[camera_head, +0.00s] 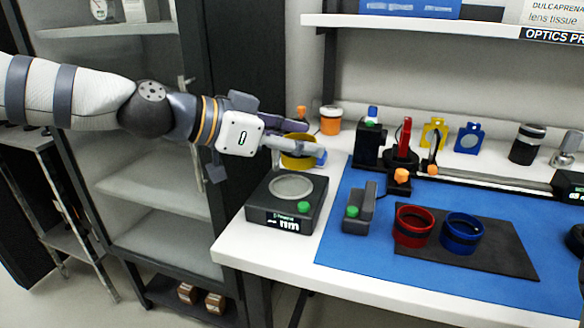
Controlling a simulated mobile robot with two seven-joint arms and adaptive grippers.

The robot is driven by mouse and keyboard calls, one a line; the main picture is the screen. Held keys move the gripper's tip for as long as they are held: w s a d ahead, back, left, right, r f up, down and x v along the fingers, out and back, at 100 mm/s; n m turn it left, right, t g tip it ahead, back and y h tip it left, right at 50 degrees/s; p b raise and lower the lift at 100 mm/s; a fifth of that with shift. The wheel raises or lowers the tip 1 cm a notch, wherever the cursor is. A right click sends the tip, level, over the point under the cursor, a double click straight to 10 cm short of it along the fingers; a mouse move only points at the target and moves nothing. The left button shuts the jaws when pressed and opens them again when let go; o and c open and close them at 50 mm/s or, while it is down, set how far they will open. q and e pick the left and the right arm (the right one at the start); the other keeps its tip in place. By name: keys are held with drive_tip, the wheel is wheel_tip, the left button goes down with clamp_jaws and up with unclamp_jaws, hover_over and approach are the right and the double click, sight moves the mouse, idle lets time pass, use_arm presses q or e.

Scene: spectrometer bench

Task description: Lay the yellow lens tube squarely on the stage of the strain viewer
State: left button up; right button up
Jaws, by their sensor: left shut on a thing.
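The yellow lens tube (298,162) is held in my left gripper (308,153), which is shut on it. The fingers hide part of the tube. It hangs above the back edge of a black box device with a round pale stage on top, which I take for the strain viewer (290,186). The tube looks apart from the stage, though the exact gap cannot be told. The viewer has a green knob and a lit display on its front. My right gripper is not in view.
A red ring (413,226) and a blue ring (461,233) stand on a dark pad (508,255) on the blue mat (350,255). A small grey device (360,209) stands right of the viewer. A shelf (420,24) overhangs.

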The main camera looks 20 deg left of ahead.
sight(291, 187)
use_arm(q)
drive_tip(key=shift+w+a+f, duration=0.3)
drive_tip(key=shift+f, duration=0.3)
drive_tip(key=shift+w+a+f, duration=0.25)
drive_tip(key=shift+w+f, duration=0.05)
drive_tip(key=shift+f, duration=0.25)
drive_tip(key=f, duration=0.2)
drive_tip(key=f+b, duration=0.1)
drive_tip(key=f, duration=0.1)
drive_tip(key=shift+w+a, duration=0.15)
drive_tip(key=shift+a, duration=0.15)
drive_tip(key=shift+r, duration=0.3)
drive_tip(key=shift+f, duration=0.25)
drive_tip(key=o, duration=1.2)
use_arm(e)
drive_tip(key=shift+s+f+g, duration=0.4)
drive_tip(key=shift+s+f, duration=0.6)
